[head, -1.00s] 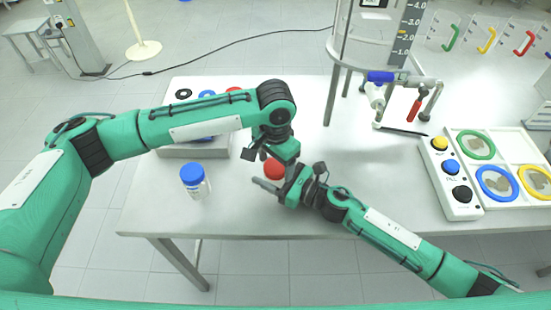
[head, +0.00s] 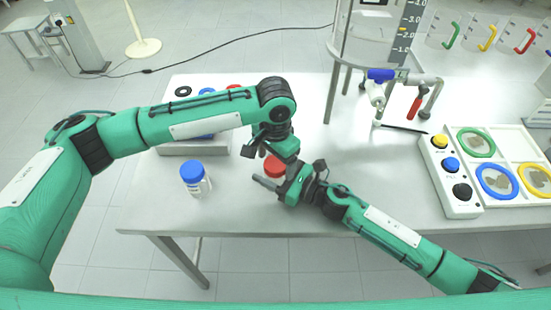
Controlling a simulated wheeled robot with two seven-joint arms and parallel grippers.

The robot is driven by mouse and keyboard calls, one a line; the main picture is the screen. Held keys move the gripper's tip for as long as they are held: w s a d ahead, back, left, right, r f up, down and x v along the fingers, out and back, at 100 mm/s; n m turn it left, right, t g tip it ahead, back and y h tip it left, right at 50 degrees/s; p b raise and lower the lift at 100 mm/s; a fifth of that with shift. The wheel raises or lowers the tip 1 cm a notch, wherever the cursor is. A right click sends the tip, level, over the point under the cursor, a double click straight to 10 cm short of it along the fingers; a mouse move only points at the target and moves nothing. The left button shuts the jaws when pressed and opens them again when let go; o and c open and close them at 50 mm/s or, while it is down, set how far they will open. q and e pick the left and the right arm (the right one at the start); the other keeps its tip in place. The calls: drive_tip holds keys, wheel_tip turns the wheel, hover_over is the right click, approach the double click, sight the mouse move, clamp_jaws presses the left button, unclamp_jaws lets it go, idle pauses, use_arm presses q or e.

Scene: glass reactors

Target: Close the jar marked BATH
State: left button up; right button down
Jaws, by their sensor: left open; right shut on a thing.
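A red lid (head: 273,167) shows between my two grippers near the middle of the table; the jar body under it is mostly hidden. My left gripper (head: 268,153) is open just above the red lid, pointing down. My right gripper (head: 274,180) reaches in from the right at the lid's near side and is shut, apparently on the red-lidded jar. A clear jar with a blue lid (head: 194,179) stands upright to the left, apart from both grippers. I cannot read the word BATH on either jar.
On the right are a button box (head: 450,178), a white tray with coloured rings (head: 511,150) and a glass reactor with a tap (head: 377,92). The table's front edge is close to my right gripper.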

use_arm(q)
wheel_tip(320, 180, up, 12)
idle(0.5)
use_arm(e)
drive_tip(key=shift+c, duration=1.9)
unclamp_jaws()
drive_tip(key=shift+s+d+f, duration=0.1)
drive_tip(key=shift+s+d, duration=0.1)
drive_tip(key=shift+d, duration=0.2)
use_arm(q)
wheel_tip(320, 180, down, 4)
drive_tip(key=b, duration=0.4)
drive_tip(key=shift+f, duration=0.15)
use_arm(e)
drive_tip(key=v, duration=1.1)
drive_tip(key=shift+d+f, duration=0.1)
use_arm(q)
drive_tip(key=shift+f+b, duration=0.2)
drive_tip(key=shift+b, duration=0.15)
use_arm(e)
drive_tip(key=shift+r+v, duration=0.2)
drive_tip(key=shift+v, duration=0.65)
